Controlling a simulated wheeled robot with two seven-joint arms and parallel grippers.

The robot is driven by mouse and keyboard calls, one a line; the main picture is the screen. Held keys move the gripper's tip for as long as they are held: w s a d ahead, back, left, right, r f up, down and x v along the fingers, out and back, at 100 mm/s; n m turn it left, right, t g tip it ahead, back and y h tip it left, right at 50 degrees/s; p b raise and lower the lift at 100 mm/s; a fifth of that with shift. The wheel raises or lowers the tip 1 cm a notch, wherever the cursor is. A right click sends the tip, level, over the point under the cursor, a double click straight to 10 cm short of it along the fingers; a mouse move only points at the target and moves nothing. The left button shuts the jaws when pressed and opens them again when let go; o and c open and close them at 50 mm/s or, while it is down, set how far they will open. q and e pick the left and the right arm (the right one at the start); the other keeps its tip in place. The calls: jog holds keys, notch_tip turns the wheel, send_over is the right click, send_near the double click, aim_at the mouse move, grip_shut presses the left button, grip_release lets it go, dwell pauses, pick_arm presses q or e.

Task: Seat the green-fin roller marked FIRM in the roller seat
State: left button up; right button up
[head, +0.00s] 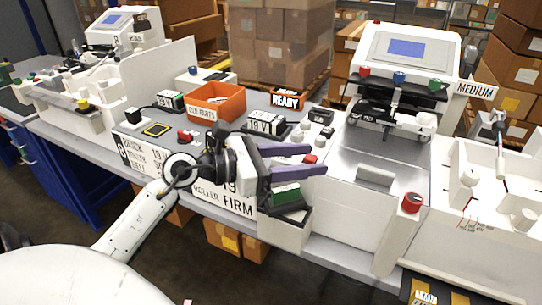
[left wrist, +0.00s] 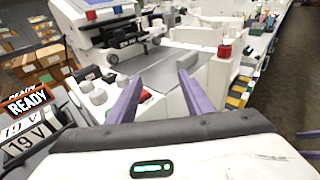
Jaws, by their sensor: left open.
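My left gripper (head: 318,159) is open, its purple fingers spread with nothing between them; it also shows in the left wrist view (left wrist: 158,88). It hangs over the front of the bench near a white bin (head: 285,228). A dark piece with a green face (head: 286,194) shows just below the fingers; I cannot tell whether it is the FIRM roller. A sign (head: 232,198) reads ROLLER and FIRM. The plotter (head: 400,70) stands to the right; I cannot make out its roller seat. Two purple strips (left wrist: 310,134) at the wrist view's right edge may be my right gripper.
An orange OLD PARTS bin (head: 217,103), a READY sign (head: 287,101) and a 19 V block (head: 263,125) stand behind the gripper. A red knob (head: 411,203) stands at right. A grey top (head: 365,150) before the plotter looks mostly clear.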

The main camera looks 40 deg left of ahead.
pick_arm(q)
jog(key=b+v, duration=0.3)
jog(key=v, duration=0.9)
jog(key=shift+r, duration=0.1)
